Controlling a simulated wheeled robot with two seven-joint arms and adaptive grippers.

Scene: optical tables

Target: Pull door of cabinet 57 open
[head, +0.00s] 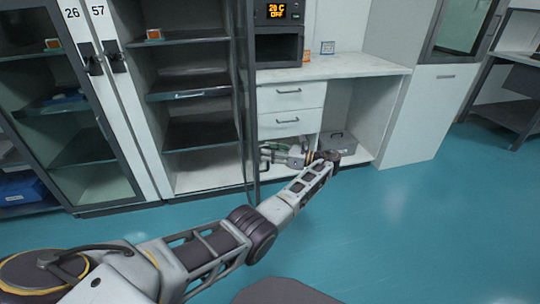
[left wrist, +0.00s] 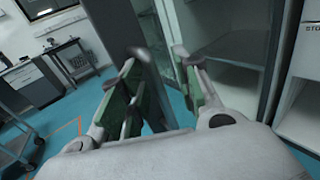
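Cabinet 57 (head: 195,182) stands left of centre in the head view, its label on the white strip beside label 26. Its shelves show with no door across the front. A dark-framed door (head: 246,120) stands swung out at the cabinet's right side, seen nearly edge-on. My left gripper (head: 268,157) is just right of this door, its fingers pointing left towards it. In the left wrist view the left gripper (left wrist: 160,88) has its fingers spread apart, with a dark panel (left wrist: 155,45) showing between and beyond them. Contact cannot be told. My right gripper is not in view.
Cabinet 26 (head: 120,165), with a glass door, stands at left. A white drawer bench (head: 290,98) is right of the swung-out door, with an open bay holding a grey box (head: 338,143). The blue floor (head: 400,230) is clear at front right.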

